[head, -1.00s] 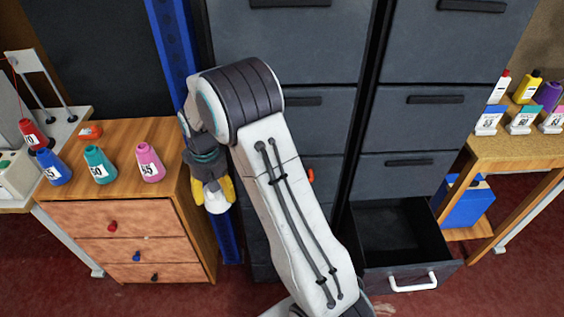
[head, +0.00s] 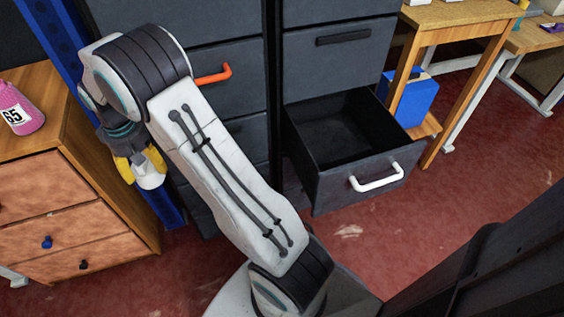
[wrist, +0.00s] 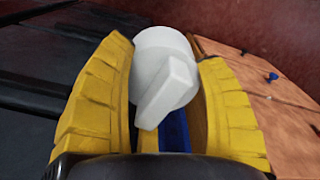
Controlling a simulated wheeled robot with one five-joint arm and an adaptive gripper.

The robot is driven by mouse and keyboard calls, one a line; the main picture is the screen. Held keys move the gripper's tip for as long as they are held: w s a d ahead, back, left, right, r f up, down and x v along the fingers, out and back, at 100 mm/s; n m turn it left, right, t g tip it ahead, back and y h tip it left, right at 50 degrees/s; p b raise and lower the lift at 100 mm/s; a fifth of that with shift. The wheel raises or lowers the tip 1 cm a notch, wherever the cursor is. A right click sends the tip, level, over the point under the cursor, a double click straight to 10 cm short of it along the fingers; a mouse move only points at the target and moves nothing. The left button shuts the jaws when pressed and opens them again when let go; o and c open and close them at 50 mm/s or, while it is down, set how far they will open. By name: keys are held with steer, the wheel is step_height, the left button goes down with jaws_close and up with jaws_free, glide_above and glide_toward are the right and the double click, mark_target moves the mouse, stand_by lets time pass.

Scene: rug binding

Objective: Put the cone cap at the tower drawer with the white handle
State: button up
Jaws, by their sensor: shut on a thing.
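My gripper (head: 139,166) hangs at the left in the head view, with its yellow fingers shut on the white cone cap (wrist: 162,80). In the wrist view the cap sits between both fingers, its flat tab toward the camera. The cap also shows below the fingers in the head view (head: 151,180). The tower drawer (head: 340,145) with the white handle (head: 376,178) is pulled open at the bottom of the dark right-hand tower. Its visible inside looks empty. My gripper is well to the left of this drawer.
A dark tower drawer with an orange handle (head: 213,75) is behind my arm. Red floor is clear in front of the open drawer.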

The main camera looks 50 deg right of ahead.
mark_target(153, 181)
steer(key=f+b, duration=0.6)
steer(key=shift+w+f, duration=0.2)
steer(key=shift+f, duration=0.1)
step_height(153, 181, up, 4)
steer(key=p, duration=0.3)
steer(key=shift+f+p, duration=0.15)
steer(key=shift+p, duration=0.25)
step_height(153, 181, up, 7)
steer(key=p, duration=0.7)
steer(key=s+d+r+m, duration=0.1)
steer(key=s+d+m, duration=0.4)
steer(key=s+d, duration=1)
steer(key=s+d+r+m, duration=0.1)
steer(key=s+d+m, duration=0.4)
steer(key=s+d, duration=1)
steer(key=s+d+r+m, duration=0.1)
steer(key=s+d+m, duration=0.4)
steer(key=s+d, duration=1)
steer(key=shift+s+d+r, duration=0.1)
steer(key=shift+s+d, duration=0.05)
steer(key=shift+s, duration=0.7)
steer(key=shift+s+d+r, duration=0.1)
steer(key=shift+s+d, duration=0.05)
steer(key=shift+s, duration=0.65)
steer(key=shift+w, duration=0.1)
